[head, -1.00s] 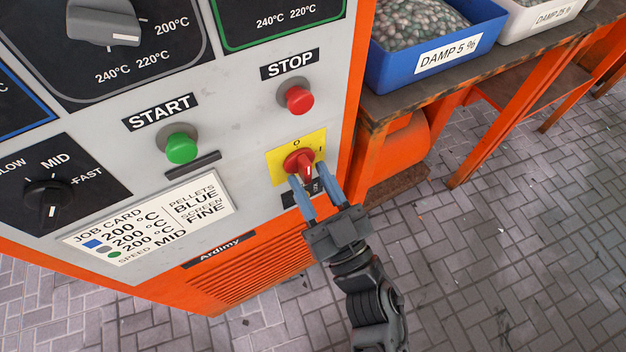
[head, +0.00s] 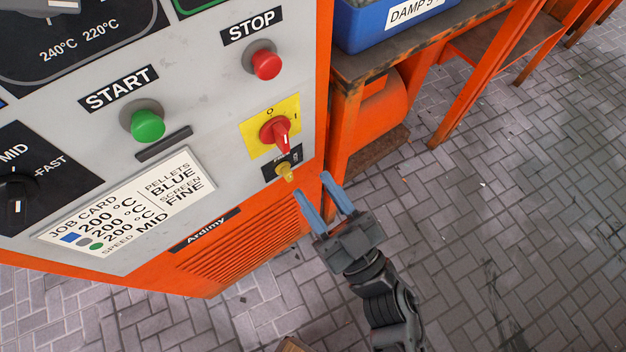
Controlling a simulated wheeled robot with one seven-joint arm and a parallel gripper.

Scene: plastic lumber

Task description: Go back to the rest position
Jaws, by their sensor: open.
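My gripper (head: 318,190) is open and empty, its two blue fingers apart in front of the orange lower right edge of the machine. It is below and to the right of the red rotary switch (head: 278,132) on its yellow plate (head: 256,136), and clear of it. The switch handle points down and slightly right. A small yellow lamp or knob (head: 285,172) sits just below the switch, apart from my fingers.
The panel also has a red STOP button (head: 266,64), a green START button (head: 147,125) and a job card (head: 128,208). A blue bin (head: 372,32) stands on an orange-legged bench (head: 432,45) to the right. The paved floor (head: 510,200) at right is clear.

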